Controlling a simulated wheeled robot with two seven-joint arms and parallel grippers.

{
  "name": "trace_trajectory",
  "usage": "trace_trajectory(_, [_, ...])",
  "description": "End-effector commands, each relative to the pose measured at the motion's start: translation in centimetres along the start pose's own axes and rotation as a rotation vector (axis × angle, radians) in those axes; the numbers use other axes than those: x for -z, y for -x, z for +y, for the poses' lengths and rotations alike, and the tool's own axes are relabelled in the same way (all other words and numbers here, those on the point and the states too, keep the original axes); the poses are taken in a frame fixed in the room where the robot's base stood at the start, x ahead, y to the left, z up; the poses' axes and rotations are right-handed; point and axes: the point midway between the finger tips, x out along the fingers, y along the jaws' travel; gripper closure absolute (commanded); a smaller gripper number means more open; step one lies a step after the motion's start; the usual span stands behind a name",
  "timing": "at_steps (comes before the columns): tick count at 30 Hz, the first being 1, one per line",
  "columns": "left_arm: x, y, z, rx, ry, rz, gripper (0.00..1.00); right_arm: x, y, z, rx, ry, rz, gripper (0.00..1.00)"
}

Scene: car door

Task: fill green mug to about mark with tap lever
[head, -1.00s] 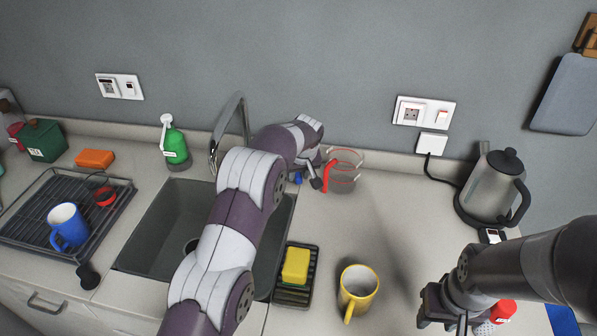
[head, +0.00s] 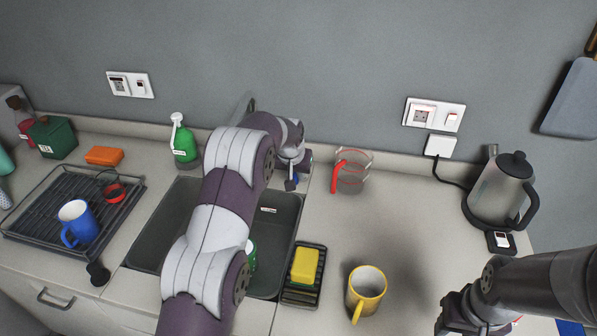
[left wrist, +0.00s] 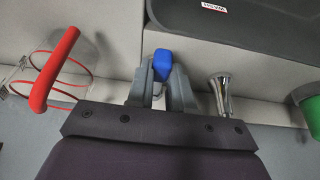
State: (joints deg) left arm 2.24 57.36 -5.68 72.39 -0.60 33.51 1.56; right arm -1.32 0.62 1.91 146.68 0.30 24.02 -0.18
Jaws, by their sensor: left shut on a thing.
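My left gripper (head: 292,182) is beside the tap at the back right of the sink. In the left wrist view its fingers (left wrist: 163,82) are shut on the blue tap lever (left wrist: 163,65). The chrome tap (left wrist: 222,92) stands to the right in that view; in the head view my arm mostly hides it. The green mug (head: 251,257) is in the sink, largely hidden by my left arm, so its mark and water level cannot be seen. My right gripper (head: 462,318) is low at the right, cut off by the frame edge.
A glass jug with a red handle (head: 338,177) stands close right of the tap. A yellow sponge (head: 304,265) and yellow mug (head: 368,282) are right of the sink (head: 150,235). A green soap bottle (head: 184,143) stands behind it. A kettle (head: 500,190) is at right.

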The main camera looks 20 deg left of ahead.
Motion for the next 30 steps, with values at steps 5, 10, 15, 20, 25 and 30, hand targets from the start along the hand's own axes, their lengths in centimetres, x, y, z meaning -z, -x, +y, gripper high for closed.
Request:
trace_trajectory(5, [0.1,0.1,0.0,0.001,-0.003,0.003,0.53,0.0,0.0,0.0,0.0,0.0,0.0,0.57])
trace_trajectory(10, [0.1,0.1,0.0,0.001,-0.002,0.002,0.53,0.0,0.0,0.0,0.0,0.0,0.0,0.57])
trace_trajectory(15, [0.1,0.4,0.0,0.001,-0.002,0.004,0.53,0.0,-0.2,0.0,0.0,0.0,0.0,0.57])
trace_trajectory(20, [0.1,3.0,0.0,0.001,-0.001,0.006,0.53,-0.1,-0.9,0.0,0.0,0.0,0.0,0.57])
trace_trajectory(25, [0.0,7.6,0.0,0.001,-0.002,0.009,0.53,-0.2,-1.9,0.0,0.0,0.0,0.0,0.57])
trace_trajectory(30, [0.0,11.2,0.0,0.001,-0.002,0.005,0.53,-0.3,-2.4,0.0,0.0,0.0,0.0,0.57])
